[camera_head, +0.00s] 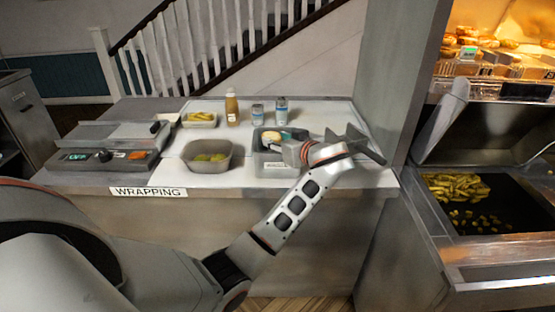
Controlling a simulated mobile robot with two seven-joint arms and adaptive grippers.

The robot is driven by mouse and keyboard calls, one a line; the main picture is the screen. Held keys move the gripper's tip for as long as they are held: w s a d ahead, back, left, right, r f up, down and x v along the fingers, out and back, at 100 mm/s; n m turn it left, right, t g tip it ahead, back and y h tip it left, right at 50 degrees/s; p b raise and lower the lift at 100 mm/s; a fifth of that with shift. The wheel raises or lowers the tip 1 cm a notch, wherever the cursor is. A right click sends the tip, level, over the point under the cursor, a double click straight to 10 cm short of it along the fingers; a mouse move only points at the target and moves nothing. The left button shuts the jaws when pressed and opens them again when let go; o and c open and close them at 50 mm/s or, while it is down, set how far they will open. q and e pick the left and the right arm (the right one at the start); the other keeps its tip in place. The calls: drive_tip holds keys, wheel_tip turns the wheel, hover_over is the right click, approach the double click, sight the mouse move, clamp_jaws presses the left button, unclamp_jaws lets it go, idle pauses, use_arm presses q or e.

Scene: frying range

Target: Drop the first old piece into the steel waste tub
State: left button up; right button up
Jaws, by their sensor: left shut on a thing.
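A steel tub (277,165) with a small white label stands on the counter, right of the middle. The label is too small to read. My left arm reaches across the counter from the lower left. My left gripper (280,142) is over this tub, its fingers pointing left. It is shut on a golden, rounded piece (270,138), which shows at the fingertips above or within the tub's opening. I cannot tell its exact height over the tub floor. The wrist hides the tub's right side. My right gripper is not in view.
A grey container (208,164) with green contents stands left of the tub. Bottles (232,108) and a tray of chips (199,120) stand behind. A dark pronged object (368,148) is right of the wrist. The fryer (480,250) with chips is at the right.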

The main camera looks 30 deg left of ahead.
use_arm(q)
drive_tip(key=o, duration=0.9)
drive_tip(key=shift+d, duration=0.15)
drive_tip(key=v, duration=0.7)
drive_tip(key=shift+s+d, duration=0.1)
drive_tip(key=shift+s, duration=0.05)
